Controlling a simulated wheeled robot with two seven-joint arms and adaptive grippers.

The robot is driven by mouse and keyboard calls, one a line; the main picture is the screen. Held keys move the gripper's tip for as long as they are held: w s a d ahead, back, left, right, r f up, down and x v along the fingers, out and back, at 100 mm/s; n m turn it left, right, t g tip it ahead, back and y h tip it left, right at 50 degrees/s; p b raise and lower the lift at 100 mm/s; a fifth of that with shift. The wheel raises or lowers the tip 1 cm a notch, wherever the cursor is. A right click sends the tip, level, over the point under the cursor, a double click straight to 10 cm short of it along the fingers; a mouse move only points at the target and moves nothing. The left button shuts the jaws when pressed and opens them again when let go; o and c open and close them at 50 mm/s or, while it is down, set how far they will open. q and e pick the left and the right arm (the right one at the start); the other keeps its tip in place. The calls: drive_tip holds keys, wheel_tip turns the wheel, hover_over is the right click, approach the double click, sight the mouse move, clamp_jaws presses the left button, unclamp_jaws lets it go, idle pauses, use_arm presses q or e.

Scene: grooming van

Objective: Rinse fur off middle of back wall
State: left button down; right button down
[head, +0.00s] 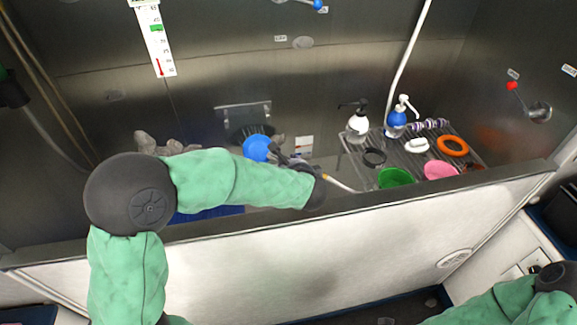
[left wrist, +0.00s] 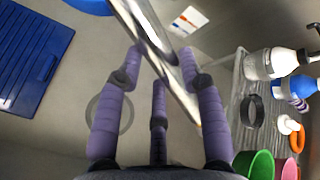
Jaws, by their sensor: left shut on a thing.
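My left gripper (head: 285,160) is inside the tub, partly hidden behind my left forearm. In the left wrist view its purple fingers (left wrist: 160,85) are closed around a shiny metal wand (left wrist: 150,35), which runs diagonally between them. A thin pale and yellow piece (head: 340,183) sticks out to the right of the gripper in the head view. The steel back wall (head: 220,70) rises behind the tub. A pale oval patch (head: 302,42), possibly fur, is high on its middle. A fainter patch (head: 115,95) is at left. My right gripper is out of view.
A slatted rack (head: 410,158) at right holds a white pump bottle (head: 357,124), a blue pump bottle (head: 396,119), a green cup (head: 395,178), a pink cup (head: 441,170) and an orange ring (head: 453,146). The tub's front rim (head: 400,192) lies under my left arm. A blue ball-like thing (head: 257,147) is beside the gripper.

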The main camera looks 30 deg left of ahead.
use_arm(q)
drive_tip(key=shift+w+d, duration=0.25)
drive_tip(key=shift+s+a, duration=0.15)
drive_tip(key=shift+s+a, duration=0.3)
drive_tip(key=shift+a, duration=0.05)
drive_tip(key=shift+d, duration=0.1)
idle(0.3)
drive_tip(key=shift+w+d, duration=0.4)
